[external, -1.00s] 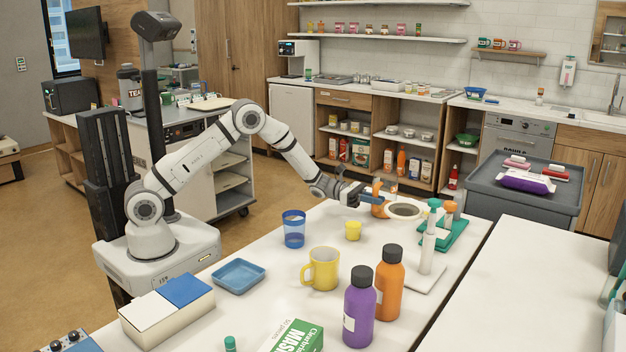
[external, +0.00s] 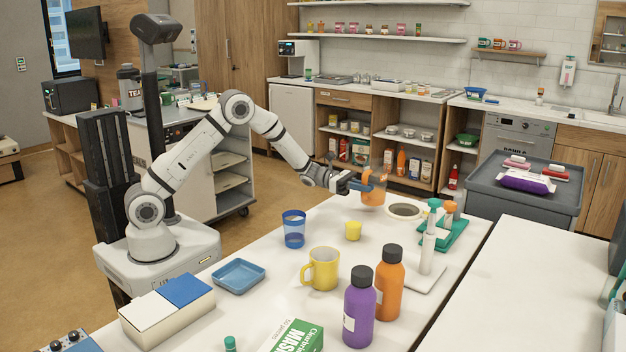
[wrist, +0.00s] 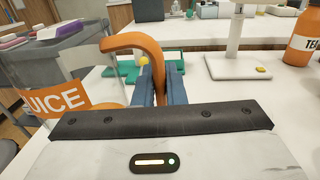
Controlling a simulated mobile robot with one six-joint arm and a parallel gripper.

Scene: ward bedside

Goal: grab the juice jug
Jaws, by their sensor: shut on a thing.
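The juice jug (external: 373,194) shows orange in the external view, at the table's far edge, and looks slightly raised above the table. In the wrist view its clear body with an orange label (wrist: 58,98) reading "UICE" is on the left. Its orange handle (wrist: 135,42) curves over into the space between my fingers. My gripper (external: 362,186) is shut on the handle, with the blue fingers (wrist: 163,85) on both sides of it. The lower handle is hidden behind my gripper's body in the wrist view.
A dark-centred round dish (external: 404,210) is close to the right of the jug. A white stand (external: 428,256) and a green tray (external: 452,238) are further right.

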